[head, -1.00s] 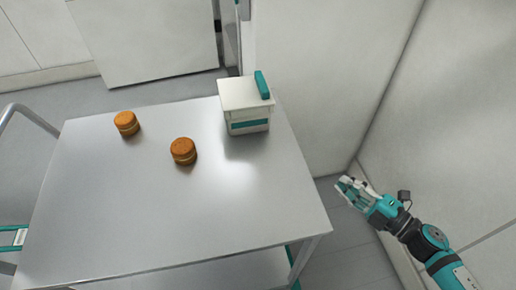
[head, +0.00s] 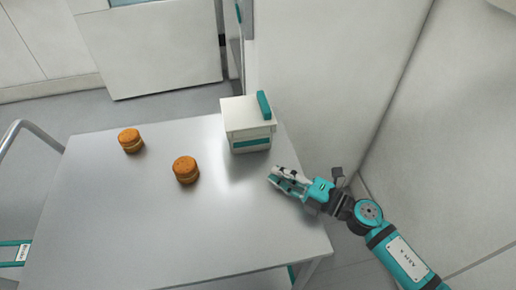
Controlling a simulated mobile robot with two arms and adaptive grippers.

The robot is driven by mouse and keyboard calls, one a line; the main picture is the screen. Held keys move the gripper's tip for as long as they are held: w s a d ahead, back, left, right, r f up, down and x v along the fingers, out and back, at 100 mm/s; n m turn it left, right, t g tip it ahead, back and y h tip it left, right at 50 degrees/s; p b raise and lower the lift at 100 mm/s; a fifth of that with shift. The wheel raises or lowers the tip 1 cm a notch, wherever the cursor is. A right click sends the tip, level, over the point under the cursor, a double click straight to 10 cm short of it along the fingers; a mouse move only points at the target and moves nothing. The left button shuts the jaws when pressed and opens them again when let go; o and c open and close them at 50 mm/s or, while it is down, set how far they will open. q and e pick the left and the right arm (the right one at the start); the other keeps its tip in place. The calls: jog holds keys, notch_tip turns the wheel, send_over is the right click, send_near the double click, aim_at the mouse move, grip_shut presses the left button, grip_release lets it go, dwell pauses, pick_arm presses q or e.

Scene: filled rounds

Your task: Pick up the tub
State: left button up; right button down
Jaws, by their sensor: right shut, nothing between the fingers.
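The tub (head: 247,124) is a white box with a teal band on its front and a teal handle along the right of its lid. It stands upright at the back right of the metal table (head: 110,225). My right gripper (head: 272,175) is shut and empty. In the picture it is just below and right of the tub, apart from it, over the table's right side. My left gripper is not in view.
Two orange-brown round filled pastries stand on the table, one at the back left (head: 131,141) and one nearer the middle (head: 186,170). The front of the table is clear. A white wall (head: 325,80) rises behind and right of the table.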

aim_at(243, 145)
jog(key=x, duration=0.6)
jog(key=shift+r+p, duration=0.1)
jog(key=shift+p, duration=0.3)
jog(key=w, duration=0.3)
jog(key=shift+w+a, duration=0.1)
jog(key=shift+a, duration=0.1)
jog(key=shift+w, duration=0.35)
jog(key=shift+w, duration=0.1)
jog(key=w+b, duration=0.1)
jog(key=w, duration=0.2)
jog(key=w+a+b, duration=0.1)
jog(key=w+b, duration=0.1)
jog(key=w, duration=0.1)
jog(key=w+a+b, duration=0.1)
jog(key=w, duration=0.3)
jog(key=shift+f+b, duration=0.3)
jog(key=shift+w+a+r, duration=0.1)
jog(key=shift+w+r, duration=0.05)
jog(key=shift+w, duration=0.1)
jog(key=shift+s, duration=0.1)
